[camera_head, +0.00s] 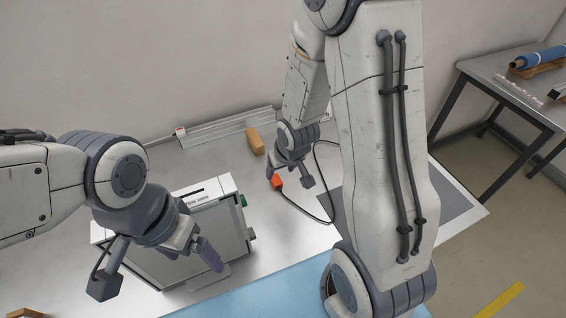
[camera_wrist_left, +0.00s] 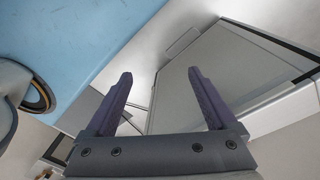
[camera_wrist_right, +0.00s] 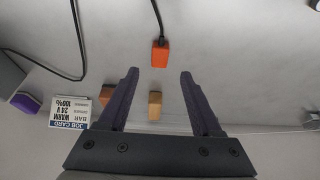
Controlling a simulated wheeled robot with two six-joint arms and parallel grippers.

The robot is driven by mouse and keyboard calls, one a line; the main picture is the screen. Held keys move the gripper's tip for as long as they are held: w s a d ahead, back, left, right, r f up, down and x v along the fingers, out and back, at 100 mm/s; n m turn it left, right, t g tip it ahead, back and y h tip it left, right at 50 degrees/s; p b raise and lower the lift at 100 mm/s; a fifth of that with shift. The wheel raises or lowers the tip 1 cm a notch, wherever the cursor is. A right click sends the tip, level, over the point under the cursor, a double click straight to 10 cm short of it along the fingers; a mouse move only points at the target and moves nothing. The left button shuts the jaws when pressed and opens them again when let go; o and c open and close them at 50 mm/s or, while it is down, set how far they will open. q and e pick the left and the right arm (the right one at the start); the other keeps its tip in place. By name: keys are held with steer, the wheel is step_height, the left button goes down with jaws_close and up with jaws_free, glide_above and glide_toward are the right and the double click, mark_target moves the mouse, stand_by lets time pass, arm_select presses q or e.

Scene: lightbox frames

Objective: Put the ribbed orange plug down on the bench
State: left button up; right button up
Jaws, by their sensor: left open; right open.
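The orange plug (camera_head: 277,182) lies on the grey bench (camera_head: 290,225) with its black cable running off it, and no finger touches it in the right wrist view. My right gripper (camera_head: 290,180) is open and empty, close to the plug. In the right wrist view the plug (camera_wrist_right: 160,54) shows just past the fingertips, midway between their lines; its ribs are too small to make out. My left gripper (camera_head: 157,270) is open and empty in front of the white lightbox (camera_head: 205,235).
A wooden block (camera_head: 256,141) stands behind the plug near a pale panel (camera_head: 225,128) at the wall. A grey mat (camera_head: 450,210) is at the right, a blue mat (camera_head: 265,292) at the front. The right wrist view shows a job card (camera_wrist_right: 70,110). The cable loops right of the plug.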

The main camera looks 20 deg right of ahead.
steer(key=p+v, duration=0.1)
steer(key=v, duration=0.3)
stand_by(0.5)
